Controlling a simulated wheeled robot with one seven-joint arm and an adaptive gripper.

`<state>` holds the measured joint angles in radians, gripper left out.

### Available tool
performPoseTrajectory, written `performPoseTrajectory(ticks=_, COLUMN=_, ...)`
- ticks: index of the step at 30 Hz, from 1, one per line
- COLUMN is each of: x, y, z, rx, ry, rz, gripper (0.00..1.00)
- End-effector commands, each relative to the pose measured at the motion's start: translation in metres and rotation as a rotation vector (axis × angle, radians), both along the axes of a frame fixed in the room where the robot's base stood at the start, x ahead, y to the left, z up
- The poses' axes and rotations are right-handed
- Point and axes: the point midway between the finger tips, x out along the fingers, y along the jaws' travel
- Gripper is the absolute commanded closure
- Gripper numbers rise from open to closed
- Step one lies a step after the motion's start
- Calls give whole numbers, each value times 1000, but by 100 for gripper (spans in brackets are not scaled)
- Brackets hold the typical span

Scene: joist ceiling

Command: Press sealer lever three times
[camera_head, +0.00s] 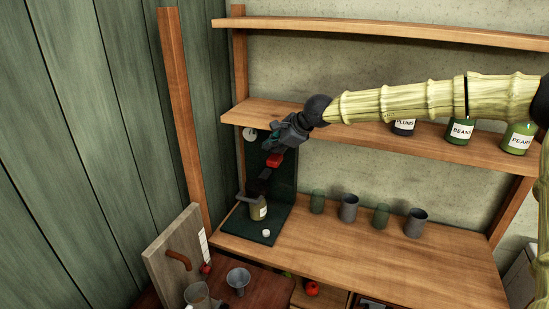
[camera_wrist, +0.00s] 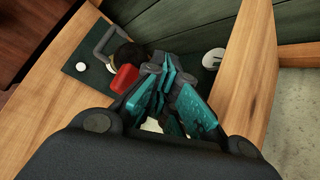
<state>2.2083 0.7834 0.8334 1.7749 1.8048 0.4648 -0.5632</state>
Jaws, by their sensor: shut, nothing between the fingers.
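The sealer is a dark green base plate (camera_head: 232,230) with an upright back panel, at the left end of the wooden counter. A jar with a pale label (camera_head: 258,209) stands on it under a dark head. The red lever grip (camera_head: 275,159) sticks out above the jar; it also shows in the wrist view (camera_wrist: 124,78). My gripper (camera_head: 277,146) is just above the red grip in the head view. In the wrist view my teal-padded fingers (camera_wrist: 165,85) are together and empty, beside the red grip. I cannot tell whether they touch it.
Several cups (camera_head: 348,207) stand on the counter to the right. Labelled jars (camera_head: 460,132) stand on the shelf (camera_head: 360,131) behind my arm. A wooden post (camera_head: 184,110) and the green plank wall lie to the left. The counter's front (camera_head: 350,262) is clear.

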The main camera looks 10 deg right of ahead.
Motion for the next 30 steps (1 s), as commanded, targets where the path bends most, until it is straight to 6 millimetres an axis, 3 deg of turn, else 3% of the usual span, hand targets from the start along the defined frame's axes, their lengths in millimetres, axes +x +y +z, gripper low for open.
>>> performPoseTrajectory(ticks=30, x=-1, y=1, z=-10, rx=0, ry=0, rz=0, gripper=100)
